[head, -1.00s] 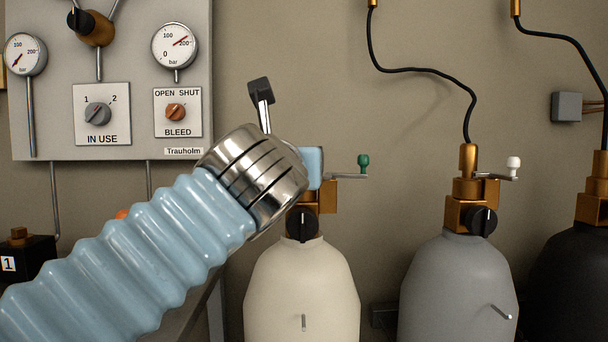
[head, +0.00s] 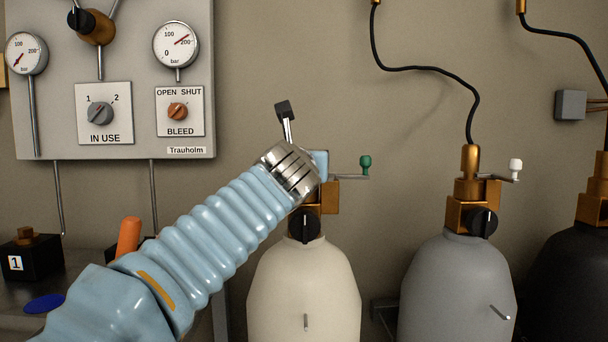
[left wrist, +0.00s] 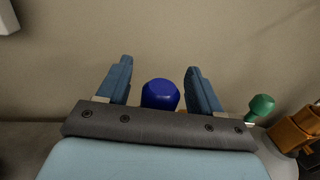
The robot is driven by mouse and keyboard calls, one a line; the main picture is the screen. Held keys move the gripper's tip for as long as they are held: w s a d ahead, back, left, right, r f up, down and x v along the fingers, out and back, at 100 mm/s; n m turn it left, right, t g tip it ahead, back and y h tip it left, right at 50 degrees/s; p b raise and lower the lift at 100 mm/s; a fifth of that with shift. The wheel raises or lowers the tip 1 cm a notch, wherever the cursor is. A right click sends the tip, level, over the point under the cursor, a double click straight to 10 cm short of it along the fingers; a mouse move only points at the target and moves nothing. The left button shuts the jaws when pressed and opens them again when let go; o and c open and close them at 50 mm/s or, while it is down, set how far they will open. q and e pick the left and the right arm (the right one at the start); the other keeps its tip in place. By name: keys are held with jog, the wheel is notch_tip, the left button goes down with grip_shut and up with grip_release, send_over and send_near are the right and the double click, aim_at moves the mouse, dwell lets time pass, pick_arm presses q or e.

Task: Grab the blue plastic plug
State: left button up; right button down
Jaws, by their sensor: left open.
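The blue plug (left wrist: 160,94) shows in the left wrist view as a dark blue, faceted cap. It lies between the two blue fingers of my left gripper (left wrist: 159,70). The fingers are open, with a gap on each side of the plug, and its lower part is hidden by the grey gripper body. In the head view my left gripper (head: 319,164) is at the valve on top of the cream cylinder (head: 304,290), mostly hidden by my wrist. I cannot see the plug there. My right gripper is in neither view.
A green-knobbed lever (head: 365,165) sticks out right of the cream cylinder's brass valve (head: 330,197). A grey cylinder (head: 457,285) and a black one (head: 575,285) stand further right. A gauge panel (head: 230,60) hangs at left. A flat blue disc (head: 44,303) lies at lower left.

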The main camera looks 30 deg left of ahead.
pick_arm(q)
jog(key=shift+c, duration=0.2)
jog(key=c, duration=1)
